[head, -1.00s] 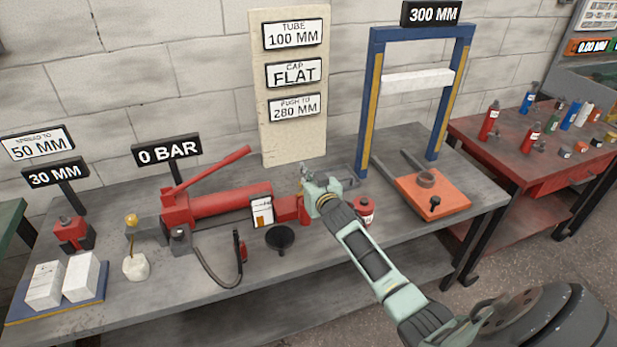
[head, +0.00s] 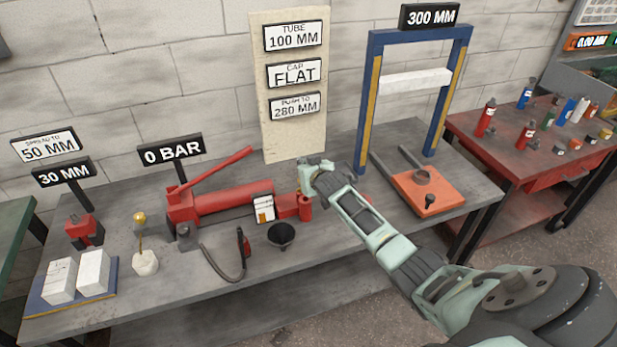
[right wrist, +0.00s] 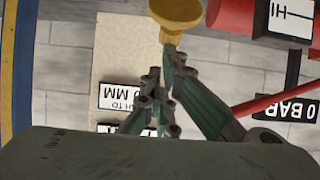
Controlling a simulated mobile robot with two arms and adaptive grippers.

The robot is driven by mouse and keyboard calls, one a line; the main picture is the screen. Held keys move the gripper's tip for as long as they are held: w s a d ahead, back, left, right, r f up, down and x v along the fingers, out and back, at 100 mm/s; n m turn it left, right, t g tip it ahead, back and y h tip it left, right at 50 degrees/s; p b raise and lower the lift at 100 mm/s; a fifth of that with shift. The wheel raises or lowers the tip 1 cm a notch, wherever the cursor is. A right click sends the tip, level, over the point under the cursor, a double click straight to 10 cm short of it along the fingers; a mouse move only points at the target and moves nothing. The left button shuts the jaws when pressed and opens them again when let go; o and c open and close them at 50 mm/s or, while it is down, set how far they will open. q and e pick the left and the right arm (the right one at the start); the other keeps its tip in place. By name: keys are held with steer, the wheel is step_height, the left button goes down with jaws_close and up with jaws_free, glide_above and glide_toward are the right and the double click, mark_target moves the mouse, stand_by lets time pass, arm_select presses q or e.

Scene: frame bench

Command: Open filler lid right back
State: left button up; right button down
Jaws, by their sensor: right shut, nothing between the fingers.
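The red hand pump (head: 235,201) lies on the bench with its handle raised. At its right end a yellow filler lid (right wrist: 175,12) shows at the top of the right wrist view as a round knob with a short stem. In the head view it is small and partly hidden by my gripper, so I cannot tell its exact angle. My right gripper (head: 304,170) is shut and empty above the pump's right end. Its fingertips (right wrist: 168,62) are close to the lid's stem; I cannot tell whether they touch. My left gripper is out of view.
A black funnel (head: 282,235) and a dark hose (head: 222,272) lie in front of the pump. A yellow-topped stick (head: 140,219) stands in a white lump at left.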

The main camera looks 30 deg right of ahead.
steer(key=shift+w+f, duration=0.15)
steer(key=shift+w, duration=0.1)
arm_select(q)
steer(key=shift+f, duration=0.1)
arm_select(e)
steer(key=shift+w+d, duration=0.15)
steer(key=shift+w, duration=0.25)
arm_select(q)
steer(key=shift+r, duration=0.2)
arm_select(e)
steer(key=shift+s, duration=0.15)
steer(key=shift+s+a+f+p, duration=0.2)
steer(key=shift+s+f+p, duration=0.1)
steer(key=shift+s+p, duration=0.25)
steer(key=shift+r+p, duration=0.35)
steer(key=shift+r, duration=0.15)
steer(key=r+p, duration=0.2)
steer(key=shift+s+r, duration=0.2)
steer(key=shift+r, duration=0.2)
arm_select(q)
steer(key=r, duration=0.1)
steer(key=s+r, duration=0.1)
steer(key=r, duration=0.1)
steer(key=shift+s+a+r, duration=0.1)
arm_select(e)
steer(key=v, duration=1)
steer(key=shift+s, duration=0.25)
